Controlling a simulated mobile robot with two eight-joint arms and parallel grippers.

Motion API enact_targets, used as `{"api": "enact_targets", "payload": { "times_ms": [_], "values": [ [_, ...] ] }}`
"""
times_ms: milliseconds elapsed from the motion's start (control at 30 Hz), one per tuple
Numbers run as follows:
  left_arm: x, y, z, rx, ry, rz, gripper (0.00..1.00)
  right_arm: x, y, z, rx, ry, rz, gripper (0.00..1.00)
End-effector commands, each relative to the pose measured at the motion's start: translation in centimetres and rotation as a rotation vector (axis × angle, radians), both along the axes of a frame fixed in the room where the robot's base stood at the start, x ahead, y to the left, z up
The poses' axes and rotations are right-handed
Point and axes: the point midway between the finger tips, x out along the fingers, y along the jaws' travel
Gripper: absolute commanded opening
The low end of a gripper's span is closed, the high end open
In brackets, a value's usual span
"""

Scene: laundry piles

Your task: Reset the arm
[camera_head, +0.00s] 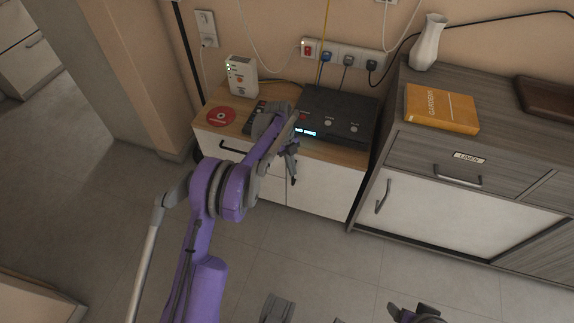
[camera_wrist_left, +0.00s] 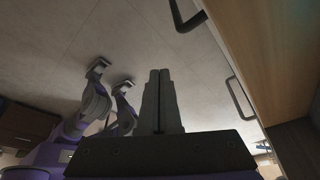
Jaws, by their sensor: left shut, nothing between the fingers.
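My left arm, purple and grey, reaches in from the bottom left of the head view. My left gripper (camera_head: 293,168) hangs in front of the low cabinet, just past its front edge. In the left wrist view the two dark fingers (camera_wrist_left: 159,78) are together, with nothing between them.
A low cabinet (camera_head: 325,188) with a black device (camera_head: 335,115), a white router (camera_head: 241,76) and a red disc (camera_head: 221,116) stands close. On the right, a grey wood cabinet (camera_head: 480,155) carries a white vase (camera_head: 429,42) and an orange book (camera_head: 441,108). Tiled floor in front is clear.

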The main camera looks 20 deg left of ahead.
Motion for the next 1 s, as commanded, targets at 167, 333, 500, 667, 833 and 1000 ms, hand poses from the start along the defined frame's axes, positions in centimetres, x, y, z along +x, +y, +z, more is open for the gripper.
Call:
{"api": "enact_targets", "payload": {
  "times_ms": [167, 333, 500, 667, 833, 1000],
  "values": [
    [1.4, 0.0, 4.3, 0.000, -0.001, 0.000, 0.00, -0.2, 0.0, 1.3, 0.000, -0.004, 0.000, 0.72],
    [2.5, 0.2, 7.3, -0.001, -0.001, -0.001, 0.00, -0.3, 0.0, 2.1, 0.000, -0.007, 0.000, 0.72],
    [3.1, 0.2, 9.0, 0.000, 0.000, -0.001, 0.00, -0.3, 0.0, 2.5, 0.000, -0.008, 0.000, 0.72],
    [3.3, 0.2, 9.5, 0.000, 0.000, -0.001, 0.00, -0.3, 0.0, 2.6, 0.000, -0.008, 0.000, 0.72],
    [3.2, 0.2, 9.6, 0.002, 0.000, 0.006, 0.00, -0.3, 0.0, 2.5, 0.000, -0.008, 0.000, 0.72],
    [2.2, -0.6, 12.1, 0.047, 0.006, 0.132, 0.00, -0.3, 0.0, 2.6, 0.000, -0.008, 0.000, 0.72]
  ]
}}
